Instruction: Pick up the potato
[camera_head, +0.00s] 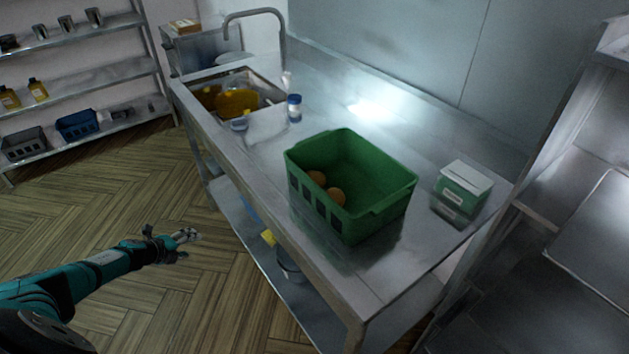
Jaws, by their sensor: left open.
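A green crate (378,217) stands on the steel counter (262,163) in the middle of the head view. My left gripper (190,243) is open and empty, out over the floor to the left of the counter, well apart from the crate. My right gripper does not show.
A green and white box (463,187) stands right of the crate. A small white and blue jar (294,108) stands left of it, near the sink (262,83) with yellow things inside. The counter's front edge lies between my left gripper and the crate. Shelves (80,75) stand at far left.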

